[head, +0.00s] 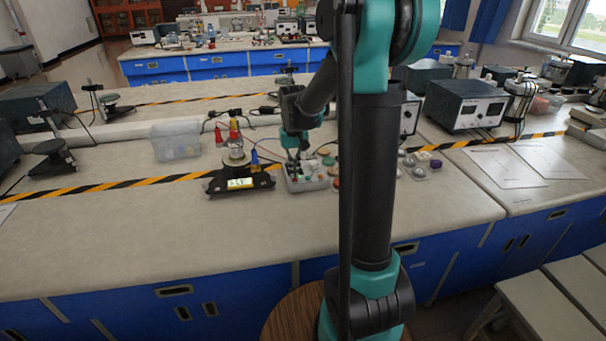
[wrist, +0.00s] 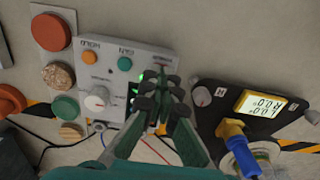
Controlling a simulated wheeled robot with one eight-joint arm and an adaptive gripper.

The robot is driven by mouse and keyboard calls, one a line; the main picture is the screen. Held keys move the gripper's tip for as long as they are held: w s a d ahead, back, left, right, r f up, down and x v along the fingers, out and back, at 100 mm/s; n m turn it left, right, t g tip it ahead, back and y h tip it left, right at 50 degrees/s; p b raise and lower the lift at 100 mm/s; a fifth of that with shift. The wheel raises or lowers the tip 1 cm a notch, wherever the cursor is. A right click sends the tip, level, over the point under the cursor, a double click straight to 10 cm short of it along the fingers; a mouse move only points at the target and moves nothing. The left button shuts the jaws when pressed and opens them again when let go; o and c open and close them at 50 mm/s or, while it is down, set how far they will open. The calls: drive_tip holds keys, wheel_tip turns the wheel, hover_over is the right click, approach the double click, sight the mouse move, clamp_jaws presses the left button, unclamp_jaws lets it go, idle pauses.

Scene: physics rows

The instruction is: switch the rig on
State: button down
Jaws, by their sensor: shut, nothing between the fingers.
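A light grey control box (wrist: 115,75) lies under my gripper in the wrist view. It has a white knob (wrist: 98,101), an orange button (wrist: 88,58) and a green button (wrist: 124,63). My gripper (wrist: 160,92) is shut and empty, its fingertips over the right part of the box. They hide what lies there, and I cannot tell whether they touch it. In the head view my gripper (head: 294,158) points down at the box (head: 308,184). Beside the box stands a black instrument (wrist: 212,122) with a lit display (wrist: 262,104) reading zeros; it also shows in the head view (head: 238,192).
Coloured discs (wrist: 51,32) lie beside the box in the wrist view. A clear plastic bin (head: 176,141) stands left of the instrument. Cables and yellow-black tape cross the bench (head: 110,215). The bench front is clear. A power unit (head: 465,106) stands at right.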

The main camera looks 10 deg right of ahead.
drive_tip(key=shift+r, duration=3)
drive_tip(key=shift+s, duration=0.1)
